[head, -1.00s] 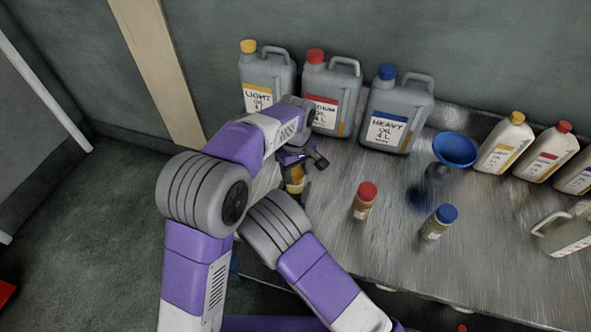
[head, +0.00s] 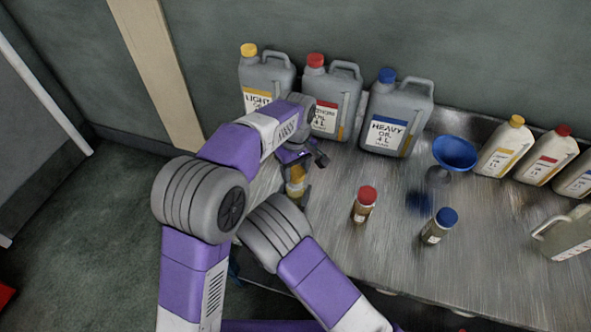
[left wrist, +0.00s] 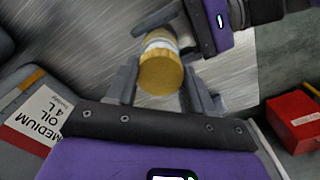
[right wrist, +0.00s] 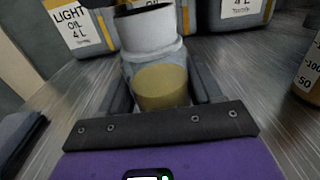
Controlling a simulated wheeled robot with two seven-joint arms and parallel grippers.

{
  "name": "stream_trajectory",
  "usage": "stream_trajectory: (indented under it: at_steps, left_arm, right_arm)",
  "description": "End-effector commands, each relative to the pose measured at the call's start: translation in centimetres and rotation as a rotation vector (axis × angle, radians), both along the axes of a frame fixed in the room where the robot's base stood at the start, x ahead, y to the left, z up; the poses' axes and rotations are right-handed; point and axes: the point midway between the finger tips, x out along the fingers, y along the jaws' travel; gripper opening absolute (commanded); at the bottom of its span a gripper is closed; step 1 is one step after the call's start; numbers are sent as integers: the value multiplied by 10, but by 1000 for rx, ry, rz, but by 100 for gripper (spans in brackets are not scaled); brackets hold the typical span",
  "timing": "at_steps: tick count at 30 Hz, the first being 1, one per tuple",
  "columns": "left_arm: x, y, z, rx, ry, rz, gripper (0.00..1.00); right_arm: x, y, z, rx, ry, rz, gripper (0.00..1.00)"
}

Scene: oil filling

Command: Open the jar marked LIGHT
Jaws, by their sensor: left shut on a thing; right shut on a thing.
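The small jar (head: 296,188) with amber contents is upright between my two grippers near the left side of the metal bench. Its yellow cap (left wrist: 161,72) lies between the fingers of my left gripper (left wrist: 158,88), which is shut on it from above. My right gripper (right wrist: 160,85) is shut around the jar's body, where yellowish oil (right wrist: 162,87) shows below a white band. My left gripper (head: 305,152) and arm partly cover the jar in the head view.
Grey jugs marked LIGHT (head: 262,75), MEDIUM (head: 345,85) and HEAVY (head: 405,105) stand behind. A red-capped jar (head: 364,204), a blue-capped jar (head: 438,226) and a blue funnel (head: 454,152) stand to the right. Pale bottles (head: 500,152) line the far right.

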Motion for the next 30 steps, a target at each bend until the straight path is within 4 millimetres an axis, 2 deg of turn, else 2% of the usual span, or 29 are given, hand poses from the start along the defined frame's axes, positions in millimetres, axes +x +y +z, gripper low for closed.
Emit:
stream_trajectory:
  at_steps: [6, 15, 23, 24, 29, 30]
  left_arm:
    - [0, 0, 3, -1, -2, 0, 15]
    - [0, 0, 37, -1, -3, 0, 15]
    - [0, 0, 40, 0, 0, 0, 15]
    - [0, 0, 40, 0, 0, 0, 15]
    - [0, 0, 40, 0, 0, 0, 15]
    - [0, 0, 40, 0, 0, 0, 15]
  right_arm:
    - [0, 0, 0, 0, 0, 0, 0]
    - [0, 0, 0, 0, 0, 0, 0]
    - [0, 0, 0, 0, 0, 0, 0]
    - [0, 0, 0, 0, 0, 0, 67]
    - [0, 0, 0, 0, 0, 0, 92]
    - [0, 0, 0, 0, 0, 0, 94]
